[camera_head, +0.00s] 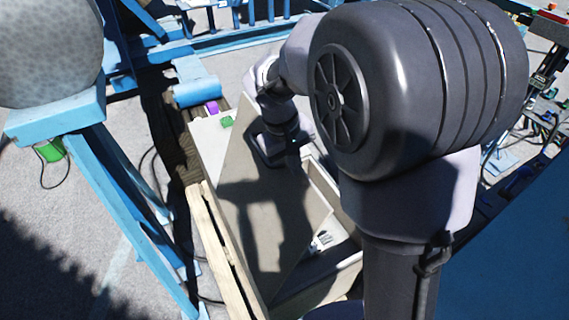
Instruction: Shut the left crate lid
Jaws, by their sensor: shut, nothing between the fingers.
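A flat beige crate lid (243,199) stands tilted up over the left part of an open beige crate (333,283). My arm's shadow falls across the lid. My gripper (266,158) is shut and empty at the lid's upper right side. Whether it touches the lid cannot be told. The crate's inside shows on the right, with small white and dark items (321,241) in it. My arm hides part of the crate's right side.
Wooden beams (222,250) run along the crate's left side. Open grey floor (60,220) lies at far left.

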